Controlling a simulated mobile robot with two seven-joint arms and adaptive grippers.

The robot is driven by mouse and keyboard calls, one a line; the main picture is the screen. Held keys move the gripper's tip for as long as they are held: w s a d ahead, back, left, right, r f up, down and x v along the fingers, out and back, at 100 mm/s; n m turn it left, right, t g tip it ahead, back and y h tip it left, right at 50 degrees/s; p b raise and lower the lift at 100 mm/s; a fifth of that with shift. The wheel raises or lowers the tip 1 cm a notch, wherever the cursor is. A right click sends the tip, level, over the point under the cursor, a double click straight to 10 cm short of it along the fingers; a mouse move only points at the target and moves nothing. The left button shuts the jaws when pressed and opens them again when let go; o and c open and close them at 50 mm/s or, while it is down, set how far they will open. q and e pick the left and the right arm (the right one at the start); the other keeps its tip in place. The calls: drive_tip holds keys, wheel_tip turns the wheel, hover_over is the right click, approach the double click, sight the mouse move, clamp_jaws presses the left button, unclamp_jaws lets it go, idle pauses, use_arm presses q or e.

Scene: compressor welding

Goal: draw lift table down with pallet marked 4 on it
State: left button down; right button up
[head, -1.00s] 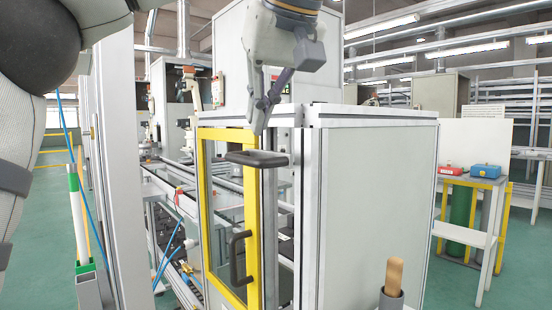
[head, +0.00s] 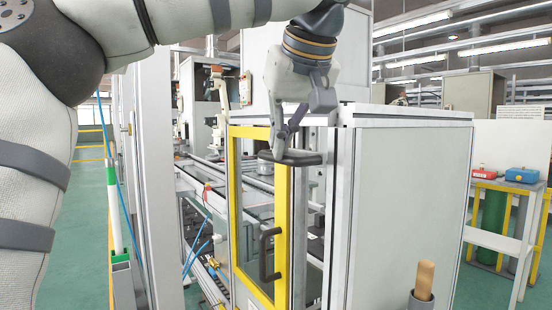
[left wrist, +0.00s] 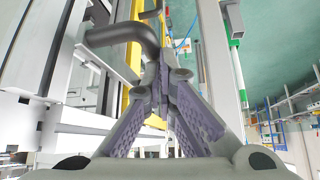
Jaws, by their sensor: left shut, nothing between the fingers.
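My left gripper (head: 279,150) hangs down in front of the tall machine cabinet, its fingers shut with nothing between them. Its tips are at the left end of a dark horizontal handle (head: 306,160). In the left wrist view the shut fingertips (left wrist: 163,68) are beside the bent end of the dark handle (left wrist: 125,34); I cannot tell if they touch it. I cannot make out a lift table or a pallet marked 4 in either view. My right gripper is not in view.
A yellow-framed clear door (head: 237,200) with a dark vertical handle (head: 264,254) is just below. A grey cabinet side (head: 410,220) stands to the right, with a wooden-handled tool (head: 425,280) in a holder. A conveyor line runs behind on the left. Green floor is open farther left.

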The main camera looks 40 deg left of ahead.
use_arm(q)
drive_tip(key=shift+w+a+f, duration=0.1)
drive_tip(key=shift+a+f, duration=0.1)
drive_tip(key=shift+f, duration=0.1)
